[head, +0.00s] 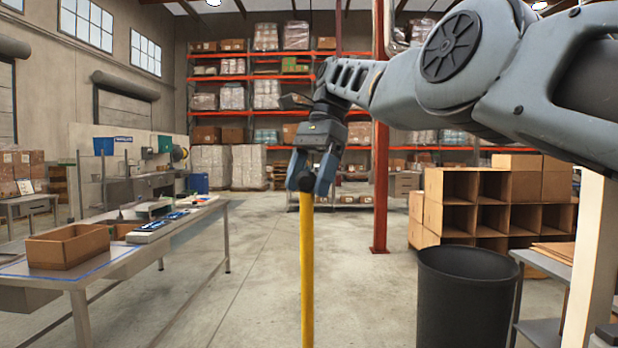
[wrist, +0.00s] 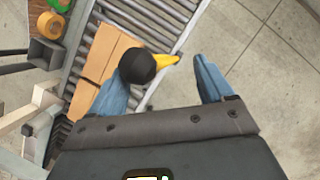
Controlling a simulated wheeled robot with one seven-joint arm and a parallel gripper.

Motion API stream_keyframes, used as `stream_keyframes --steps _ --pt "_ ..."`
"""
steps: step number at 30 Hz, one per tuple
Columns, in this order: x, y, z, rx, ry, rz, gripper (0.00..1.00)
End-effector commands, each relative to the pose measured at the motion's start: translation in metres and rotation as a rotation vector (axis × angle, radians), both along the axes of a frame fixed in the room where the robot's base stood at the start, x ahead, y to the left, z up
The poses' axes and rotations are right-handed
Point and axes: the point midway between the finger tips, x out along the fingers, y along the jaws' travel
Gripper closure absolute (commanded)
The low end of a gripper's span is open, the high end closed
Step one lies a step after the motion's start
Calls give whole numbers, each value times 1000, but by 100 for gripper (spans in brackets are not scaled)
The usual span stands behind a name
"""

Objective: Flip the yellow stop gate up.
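The yellow stop gate (head: 307,270) shows in the head view as a long yellow bar that looks upright, running from the bottom edge up to a black ball knob (head: 309,184). My gripper (head: 312,180) points down at this upper end, its blue fingers on either side of the knob. In the wrist view the fingers of my gripper (wrist: 160,72) are wide apart. The knob (wrist: 137,66) is close to the left finger, with a gap to the right finger. The yellow bar (wrist: 166,60) looks short there, running down to the conveyor's side rail. Its base is hidden in the head view.
In the wrist view a roller conveyor (wrist: 153,12) carries cardboard boxes (wrist: 100,68) below. A black bin (head: 466,300) and cardboard cubbies (head: 455,222) stand at right in the head view. A workbench (head: 95,272) stands at left. The floor between is clear.

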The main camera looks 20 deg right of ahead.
Motion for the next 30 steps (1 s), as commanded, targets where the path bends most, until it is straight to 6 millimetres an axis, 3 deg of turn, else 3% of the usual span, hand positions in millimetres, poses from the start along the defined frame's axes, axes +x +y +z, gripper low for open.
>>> stream_keyframes --steps 21,30 --pt "7 -20 62 0 -3 -2 23" --pt "10 -26 73 0 -3 -2 23"
